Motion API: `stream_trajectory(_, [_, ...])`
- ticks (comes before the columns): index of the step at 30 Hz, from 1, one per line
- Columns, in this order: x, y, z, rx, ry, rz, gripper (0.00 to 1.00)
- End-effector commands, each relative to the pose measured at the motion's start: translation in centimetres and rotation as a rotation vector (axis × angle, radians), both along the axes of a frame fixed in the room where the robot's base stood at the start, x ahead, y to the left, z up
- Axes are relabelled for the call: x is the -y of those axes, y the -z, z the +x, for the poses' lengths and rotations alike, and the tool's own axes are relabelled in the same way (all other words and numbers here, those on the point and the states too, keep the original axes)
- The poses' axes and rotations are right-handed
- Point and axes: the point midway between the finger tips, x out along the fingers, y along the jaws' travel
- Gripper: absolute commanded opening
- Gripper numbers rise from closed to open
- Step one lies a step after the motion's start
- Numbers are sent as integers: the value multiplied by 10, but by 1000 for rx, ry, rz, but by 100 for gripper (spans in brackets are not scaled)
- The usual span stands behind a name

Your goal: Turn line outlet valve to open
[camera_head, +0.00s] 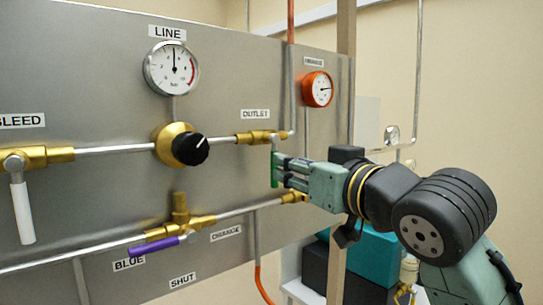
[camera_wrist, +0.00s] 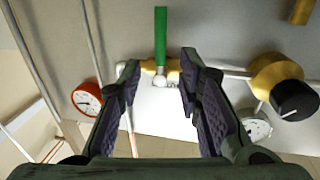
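The outlet valve (camera_head: 257,137) is a brass valve under the OUTLET label on the grey panel, at the right end of the line pipe. Its green lever (camera_head: 274,168) hangs straight down, across the pipe. In the wrist view the brass valve body (camera_wrist: 147,78) sits between my fingers and the green lever (camera_wrist: 160,34) runs away toward the top edge. My gripper (camera_head: 281,171) is at the lever from the right. In the wrist view my gripper (camera_wrist: 160,66) is open, its two fingers apart with gaps on both sides. Whether a finger touches the lever cannot be told.
A black regulator knob (camera_head: 190,149) and the LINE gauge (camera_head: 171,68) are left of the valve. An orange-rimmed gauge (camera_head: 318,89) is above my gripper. A purple lever (camera_head: 154,246) and a white lever (camera_head: 22,212) belong to other valves. A panel post (camera_head: 345,60) stands behind my arm.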

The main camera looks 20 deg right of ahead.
Motion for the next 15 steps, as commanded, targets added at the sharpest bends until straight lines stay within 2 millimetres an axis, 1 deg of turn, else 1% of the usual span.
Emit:
stream_trajectory(1, [-2,-3,11,-2,-2,1,32])
stream_trajectory(6, [-7,-3,43,-1,-2,1,32])
stream_trajectory(10, [-10,-2,61,-1,-1,0,32])
stream_trajectory(15, [-11,-1,73,0,0,0,32])
